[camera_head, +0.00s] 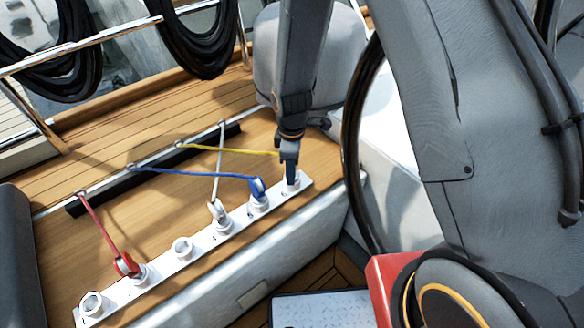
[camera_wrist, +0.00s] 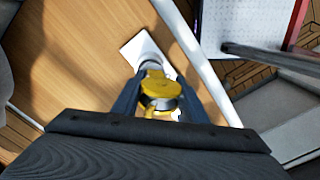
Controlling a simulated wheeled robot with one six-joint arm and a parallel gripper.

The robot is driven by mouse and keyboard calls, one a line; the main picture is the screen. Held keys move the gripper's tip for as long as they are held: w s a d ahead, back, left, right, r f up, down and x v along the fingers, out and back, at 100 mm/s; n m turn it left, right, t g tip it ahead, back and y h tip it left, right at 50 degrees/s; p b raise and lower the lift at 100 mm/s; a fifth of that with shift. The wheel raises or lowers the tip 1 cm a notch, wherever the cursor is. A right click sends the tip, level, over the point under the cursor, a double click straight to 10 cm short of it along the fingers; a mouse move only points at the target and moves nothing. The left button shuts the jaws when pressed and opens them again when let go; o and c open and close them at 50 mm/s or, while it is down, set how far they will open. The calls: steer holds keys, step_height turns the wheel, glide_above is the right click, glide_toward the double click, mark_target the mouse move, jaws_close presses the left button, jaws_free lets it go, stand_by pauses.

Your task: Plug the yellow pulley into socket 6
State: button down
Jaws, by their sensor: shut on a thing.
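The yellow pulley (camera_wrist: 155,82) is between the two fingers of my gripper (camera_wrist: 158,95) in the wrist view, and the jaws are shut on it. A white socket (camera_wrist: 150,64) shows just beyond the pulley, partly covered by it. In the head view my gripper (camera_head: 288,160) points down over the socket at the right end (camera_head: 291,187) of the white socket strip (camera_head: 163,266). The fingers hide the pulley there. The yellow rope (camera_head: 235,151) runs to my gripper. I cannot tell whether the pulley is seated or just above the socket. The socket numbers are too small to read.
A blue pulley (camera_head: 257,187), a grey-white pulley (camera_head: 216,209) and a red pulley (camera_head: 124,265) sit at other sockets, with ropes to a black rail (camera_head: 82,205). The leftmost socket (camera_head: 92,302) and a middle one (camera_head: 182,247) are empty. A white cockpit wall stands right of the strip.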

steer(key=shift+f+b, duration=0.45)
steer(key=shift+f, duration=0.45)
steer(key=c, duration=1)
jaws_free()
step_height(320, 180, up, 8)
steer(key=shift+f+b, duration=0.2)
steer(key=shift+b, duration=0.4)
steer(key=shift+r, duration=0.15)
